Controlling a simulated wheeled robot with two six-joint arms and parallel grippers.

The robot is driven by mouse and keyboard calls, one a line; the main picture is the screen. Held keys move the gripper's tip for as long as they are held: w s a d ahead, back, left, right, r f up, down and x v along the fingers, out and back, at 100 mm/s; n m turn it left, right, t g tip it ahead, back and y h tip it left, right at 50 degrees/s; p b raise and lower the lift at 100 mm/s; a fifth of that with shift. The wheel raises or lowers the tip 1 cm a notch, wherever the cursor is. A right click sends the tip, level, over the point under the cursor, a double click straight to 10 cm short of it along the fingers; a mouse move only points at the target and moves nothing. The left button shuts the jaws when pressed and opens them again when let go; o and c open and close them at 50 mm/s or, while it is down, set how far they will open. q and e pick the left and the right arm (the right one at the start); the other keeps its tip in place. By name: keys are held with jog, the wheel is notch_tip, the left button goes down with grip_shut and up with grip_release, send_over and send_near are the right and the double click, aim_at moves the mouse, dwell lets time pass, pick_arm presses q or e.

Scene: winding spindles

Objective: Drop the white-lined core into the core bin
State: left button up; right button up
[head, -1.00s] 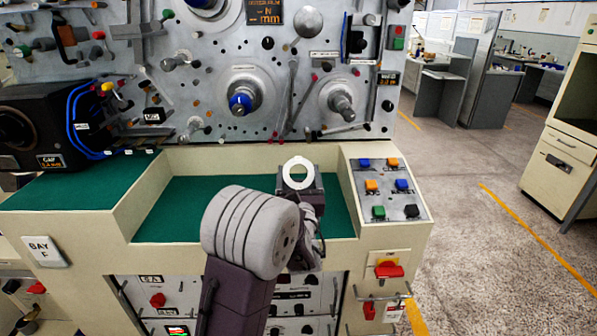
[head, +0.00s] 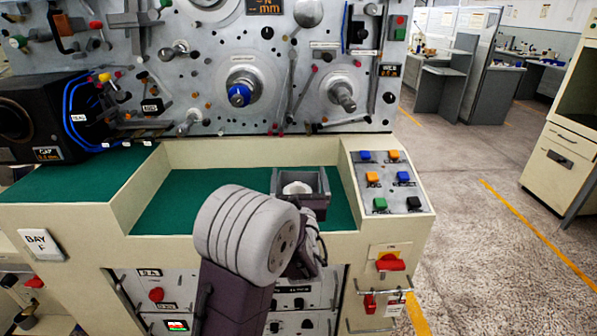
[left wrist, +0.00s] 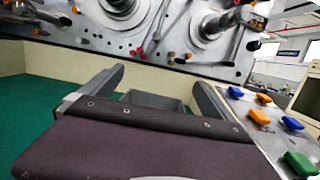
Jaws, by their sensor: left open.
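The white-lined core (head: 296,188) lies inside a small dark grey bin (head: 322,190), the core bin, on the green bench top in the head view. Only its upper white part shows over the bin's rim. My left gripper (left wrist: 158,88) is open and empty, with its two fingers spread apart above and in front of the bin. In the left wrist view the bin (left wrist: 155,101) shows between the fingers, and its inside is hidden. In the head view my left arm covers most of that gripper. My right gripper is not in view.
The machine's grey panel stands behind, with a blue-centred spindle (head: 239,95) and a bare metal spindle (head: 343,97). A button panel (head: 389,184) is right of the bin. A black box (head: 45,120) stands at left. The green recess (head: 180,208) left of the bin is clear.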

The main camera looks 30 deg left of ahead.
pick_arm(q)
jog(key=v, duration=0.1)
jog(key=b+v, duration=0.1)
jog(key=v, duration=0.2)
jog(key=shift+s+d+f+b, duration=0.2)
jog(key=shift+s+f+b, duration=0.05)
jog(key=shift+f+b, duration=0.1)
jog(key=b, duration=0.1)
jog(key=s+b, duration=0.1)
jog(key=b, duration=0.1)
jog(key=shift+d, duration=0.25)
jog(key=shift+s+d+r, duration=0.15)
jog(key=shift+s, duration=0.05)
